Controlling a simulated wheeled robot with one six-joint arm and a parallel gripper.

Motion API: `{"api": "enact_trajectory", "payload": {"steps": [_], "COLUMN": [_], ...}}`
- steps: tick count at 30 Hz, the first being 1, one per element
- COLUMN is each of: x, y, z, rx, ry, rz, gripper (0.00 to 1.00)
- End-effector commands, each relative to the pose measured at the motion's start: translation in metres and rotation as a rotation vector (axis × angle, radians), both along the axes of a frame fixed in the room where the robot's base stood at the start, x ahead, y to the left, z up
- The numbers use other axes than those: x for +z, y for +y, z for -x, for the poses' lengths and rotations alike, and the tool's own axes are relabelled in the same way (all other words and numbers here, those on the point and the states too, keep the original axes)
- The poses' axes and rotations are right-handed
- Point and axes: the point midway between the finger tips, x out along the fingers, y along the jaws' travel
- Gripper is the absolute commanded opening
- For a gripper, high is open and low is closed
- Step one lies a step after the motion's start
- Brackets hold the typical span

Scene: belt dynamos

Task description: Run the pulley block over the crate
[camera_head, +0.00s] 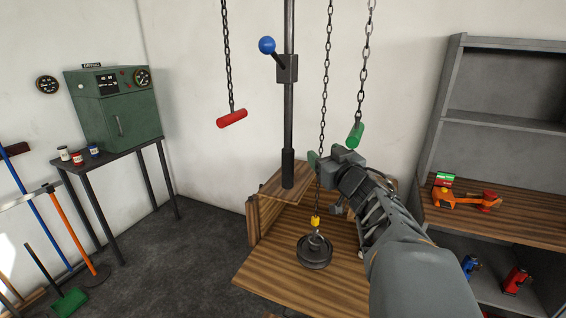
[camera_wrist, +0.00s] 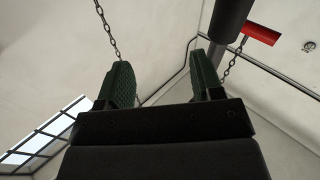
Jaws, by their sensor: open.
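My gripper (camera_head: 328,160) is open, with nothing between its green-padded fingers; it also shows in the wrist view (camera_wrist: 166,85). In the head view it is just below and left of the green handle (camera_head: 356,135), which hangs on a chain. I cannot tell whether they touch. A red handle (camera_head: 231,119) hangs farther left and also shows in the wrist view (camera_wrist: 260,35). A third chain ends in a yellow hook (camera_head: 316,221) above a dark round weight (camera_head: 315,254) on the wooden platform (camera_head: 270,268). No pulley block is clearly visible. My arm hides part of the platform, and I cannot make out a crate.
A dark column (camera_head: 289,90) with a blue-knobbed lever (camera_head: 267,45) stands left of my gripper. A shelf unit (camera_head: 500,130) at the right holds an orange tool (camera_head: 465,199). A green cabinet (camera_head: 117,110) on a table stands left. The floor between is clear.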

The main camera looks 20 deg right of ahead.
Motion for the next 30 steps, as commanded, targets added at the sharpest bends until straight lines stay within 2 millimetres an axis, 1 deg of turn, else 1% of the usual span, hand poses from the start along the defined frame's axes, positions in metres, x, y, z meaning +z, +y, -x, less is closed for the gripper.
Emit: {"api": "enact_trajectory", "payload": {"steps": [1, 5, 9, 14, 17, 20, 23, 30], "x": [-0.002, -0.005, -0.014, -0.021, -0.023, -0.023, -0.023, -0.023], "y": [-0.003, 0.002, 0.006, 0.01, 0.013, 0.019, 0.028, 0.049], "z": [0.002, 0.01, 0.022, 0.035, 0.035, 0.027, 0.013, -0.029], "rx": [0.055, 0.222, 0.373, 0.485, 0.52, 0.536, 0.539, 0.538], "ry": [-0.008, -0.004, 0.033, 0.077, 0.093, 0.099, 0.1, 0.099], "rz": [0.001, -0.015, -0.049, -0.086, -0.1, -0.104, -0.105, -0.104], "gripper": [0.6, 0.6, 0.6, 0.6, 0.6, 0.6, 0.6, 0.6]}}
